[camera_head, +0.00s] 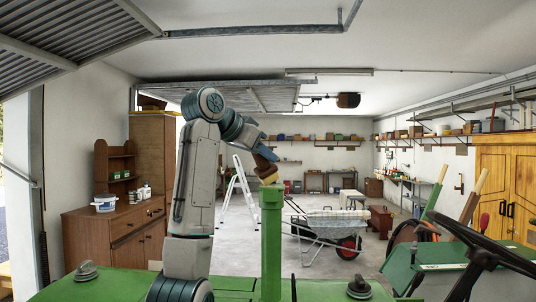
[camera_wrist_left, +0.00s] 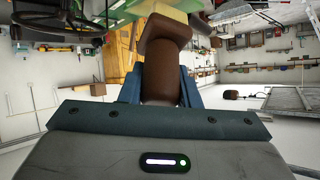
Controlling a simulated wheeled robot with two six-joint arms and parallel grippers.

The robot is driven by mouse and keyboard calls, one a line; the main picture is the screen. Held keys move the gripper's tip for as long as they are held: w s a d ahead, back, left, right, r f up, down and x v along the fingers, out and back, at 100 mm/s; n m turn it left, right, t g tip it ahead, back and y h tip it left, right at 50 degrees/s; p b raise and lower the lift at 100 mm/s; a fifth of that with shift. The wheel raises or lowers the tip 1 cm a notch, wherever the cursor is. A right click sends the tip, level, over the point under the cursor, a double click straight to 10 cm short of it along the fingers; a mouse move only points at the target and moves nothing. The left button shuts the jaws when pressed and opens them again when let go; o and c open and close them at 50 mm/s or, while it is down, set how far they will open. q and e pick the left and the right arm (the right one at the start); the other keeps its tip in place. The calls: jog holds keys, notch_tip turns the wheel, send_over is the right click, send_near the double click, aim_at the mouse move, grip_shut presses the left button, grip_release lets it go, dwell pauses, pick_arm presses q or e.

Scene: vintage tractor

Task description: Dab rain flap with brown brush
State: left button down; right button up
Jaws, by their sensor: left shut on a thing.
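My left gripper (camera_head: 262,151) is shut on the brown brush (camera_head: 265,166), just above the green exhaust pipe (camera_head: 271,245). The brush's pale bristle end points down at the top of the pipe. In the left wrist view the brown brush (camera_wrist_left: 163,62) sits between the two blue fingers of my left gripper (camera_wrist_left: 160,88), with its pale end farthest from me. The rain flap (camera_head: 271,189) appears as the green top of the pipe, partly behind the bristles. I cannot tell whether the bristles touch it. My right gripper is not in view.
The green tractor hood (camera_head: 235,284) spans the bottom, with the black steering wheel (camera_head: 482,255) at right. A wheelbarrow (camera_head: 335,225) and a stepladder (camera_head: 238,190) stand on the floor behind. A brown cabinet (camera_head: 95,238) stands at left. Air around the pipe is free.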

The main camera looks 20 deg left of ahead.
pick_arm(q)
jog(key=shift+s+a+r, duration=0.1)
jog(key=shift+s+a, duration=0.2)
jog(key=shift+a, duration=0.6)
jog(key=shift+w+d+p, duration=0.15)
jog(key=shift+d, duration=0.4)
jog(key=shift+w+d+p, duration=0.15)
jog(key=shift+d, duration=0.4)
jog(key=d, duration=0.2)
jog(key=w+d, duration=0.1)
jog(key=shift+r, duration=0.3)
jog(key=shift+d+r, duration=0.1)
jog(key=shift+r, duration=2.5)
